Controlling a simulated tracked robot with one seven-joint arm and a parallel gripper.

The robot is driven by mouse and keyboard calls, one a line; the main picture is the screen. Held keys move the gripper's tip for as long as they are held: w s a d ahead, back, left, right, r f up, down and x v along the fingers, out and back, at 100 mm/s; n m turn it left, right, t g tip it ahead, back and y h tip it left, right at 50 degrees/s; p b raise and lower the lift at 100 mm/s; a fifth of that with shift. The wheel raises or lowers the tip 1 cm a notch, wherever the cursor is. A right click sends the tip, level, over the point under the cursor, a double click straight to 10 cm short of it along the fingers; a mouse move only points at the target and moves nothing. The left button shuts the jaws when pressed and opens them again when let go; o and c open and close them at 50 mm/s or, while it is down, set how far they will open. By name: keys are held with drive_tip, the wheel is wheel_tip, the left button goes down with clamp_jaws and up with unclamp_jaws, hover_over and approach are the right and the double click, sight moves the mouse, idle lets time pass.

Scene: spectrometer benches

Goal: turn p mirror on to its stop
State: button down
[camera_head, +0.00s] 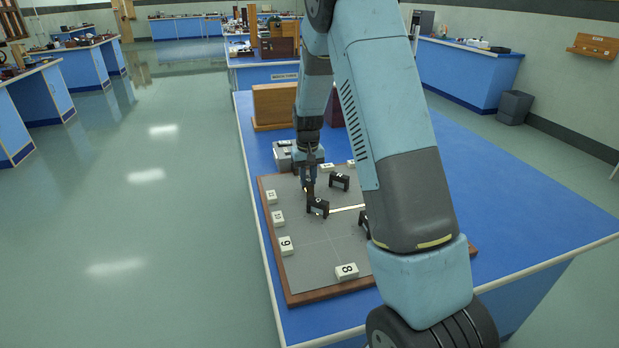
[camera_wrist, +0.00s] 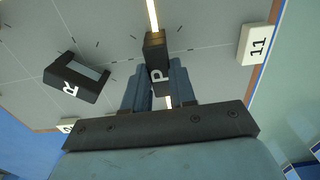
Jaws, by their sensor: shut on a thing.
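The P mirror (camera_wrist: 157,62) is a dark upright piece with a white letter P. In the wrist view it stands between the two fingers of my gripper (camera_wrist: 158,85), which is shut on it. In the head view the P mirror (camera_head: 318,208) is a small black frame on the grey board (camera_head: 315,262), and my gripper (camera_head: 310,193) reaches down to it from above. A bright light strip (camera_wrist: 153,15) runs along the board to the mirror, and a short bright piece shows between the fingers. The mirror's foot and any stop are hidden.
The black R mirror (camera_wrist: 77,80) stands close by on the board; another dark mirror (camera_head: 364,224) is partly behind my arm. White number blocks, such as 11 (camera_wrist: 257,43) and 8 (camera_head: 347,271), line the board's edge. A grey box (camera_head: 284,153) and a wooden box (camera_head: 273,104) stand behind.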

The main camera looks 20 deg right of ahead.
sight(308, 180)
drive_tip(key=shift+d+n, duration=0.1)
drive_tip(key=shift+n, duration=0.2)
drive_tip(key=n, duration=0.3)
drive_tip(key=shift+n, duration=2.4)
drive_tip(key=c, duration=0.9)
unclamp_jaws()
drive_tip(key=shift+r, duration=0.15)
wheel_tip(308, 180, up, 13)
drive_tip(key=shift+r, duration=0.2)
